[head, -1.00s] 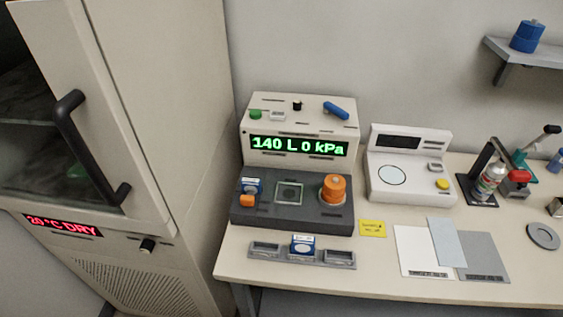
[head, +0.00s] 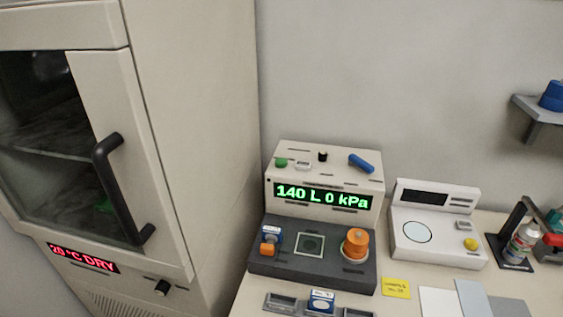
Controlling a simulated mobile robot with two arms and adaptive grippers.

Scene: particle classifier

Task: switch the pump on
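The classifier unit (head: 370,212) stands at the left end of the bench. Its green display (head: 323,197) reads "140 L 0 kPa". On its top sit a green button (head: 281,162), a small white switch or readout (head: 303,165), a black knob (head: 323,156) and a blue lever (head: 361,163). I cannot tell which one is the pump's control. The dark lower deck (head: 262,258) carries a blue-and-white box with an orange block (head: 268,249), a square window (head: 309,244) and an orange cap (head: 356,242). Neither gripper is in view.
A tall cabinet (head: 190,120) with a black door handle (head: 107,185) and red "20 °C DRY" display (head: 83,258) stands close on the left. A white balance (head: 440,250) is right of the unit. A tray (head: 280,301) lies in front. A shelf (head: 540,112) is upper right.

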